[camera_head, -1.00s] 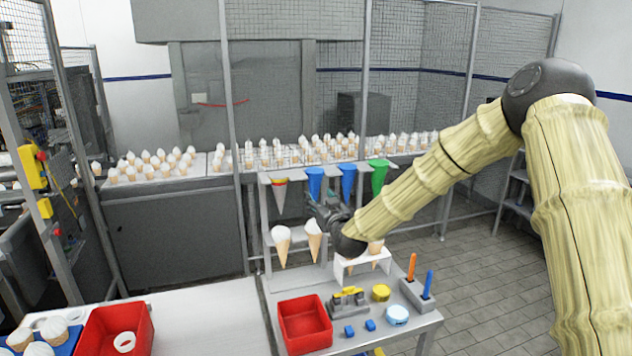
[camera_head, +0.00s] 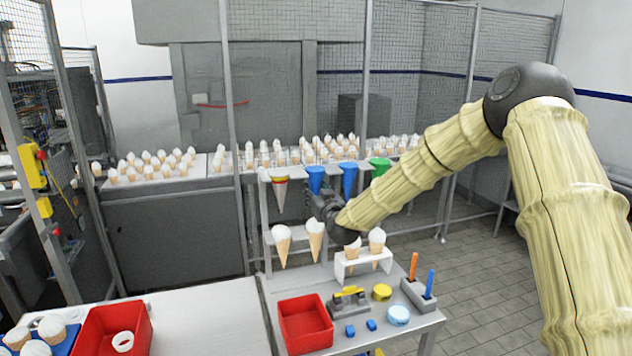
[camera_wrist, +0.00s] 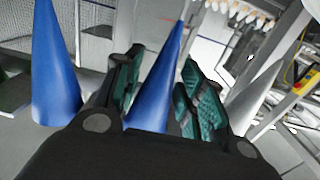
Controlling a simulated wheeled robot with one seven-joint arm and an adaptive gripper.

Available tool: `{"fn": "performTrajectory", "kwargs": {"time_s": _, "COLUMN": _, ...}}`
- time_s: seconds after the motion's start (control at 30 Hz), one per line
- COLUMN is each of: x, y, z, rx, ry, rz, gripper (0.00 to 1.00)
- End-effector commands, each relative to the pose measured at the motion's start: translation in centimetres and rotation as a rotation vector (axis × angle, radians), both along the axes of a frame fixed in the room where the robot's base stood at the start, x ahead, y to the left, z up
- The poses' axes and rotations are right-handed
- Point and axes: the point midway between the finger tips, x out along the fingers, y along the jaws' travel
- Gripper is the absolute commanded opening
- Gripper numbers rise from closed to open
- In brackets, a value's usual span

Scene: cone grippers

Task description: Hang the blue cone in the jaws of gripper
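Two blue cones hang point down in a row on a rack. The left blue cone (camera_head: 315,178) is just above my gripper (camera_head: 318,206), and the other blue cone (camera_head: 349,180) hangs to its right. In the wrist view, one blue cone (camera_wrist: 158,92) stands between the green-padded fingers of my gripper (camera_wrist: 165,90). The fingers look apart, with narrow gaps beside the cone. The second blue cone (camera_wrist: 55,75) is left of the fingers there. My arm and hand hide the lower part of the rack. No jaws holding the cones can be clearly made out.
A grey cone with a red and yellow band (camera_head: 280,192) and a green cone (camera_head: 379,166) flank the blue ones. Ice-cream cones (camera_head: 282,244) hang below. A red bin (camera_head: 305,324) and a white holder (camera_head: 363,264) are on the table. Wire fencing stands behind.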

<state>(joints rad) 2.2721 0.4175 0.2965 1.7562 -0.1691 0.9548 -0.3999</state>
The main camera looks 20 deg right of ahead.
Motion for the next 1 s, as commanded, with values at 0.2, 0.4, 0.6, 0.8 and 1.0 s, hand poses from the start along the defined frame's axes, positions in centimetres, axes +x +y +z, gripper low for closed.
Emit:
{"fn": "performTrajectory", "kwargs": {"time_s": 0.2, "x": -0.01, "y": -0.01, "z": 0.02, "rx": 0.000, "ry": 0.000, "rz": 0.000, "gripper": 0.16}}
{"fn": "performTrajectory", "kwargs": {"time_s": 0.4, "x": 0.00, "y": -0.01, "z": 0.19, "rx": 0.000, "ry": -0.001, "rz": 0.000, "gripper": 0.16}}
{"fn": "performTrajectory", "kwargs": {"time_s": 0.6, "x": 0.00, "y": 0.00, "z": 0.60, "rx": -0.001, "ry": -0.001, "rz": 0.000, "gripper": 0.16}}
{"fn": "performTrajectory", "kwargs": {"time_s": 0.8, "x": -0.01, "y": 0.00, "z": 0.93, "rx": -0.001, "ry": 0.000, "rz": 0.000, "gripper": 0.16}}
{"fn": "performTrajectory", "kwargs": {"time_s": 1.0, "x": -0.01, "y": 0.00, "z": 0.93, "rx": 0.000, "ry": 0.000, "rz": 0.000, "gripper": 0.16}}
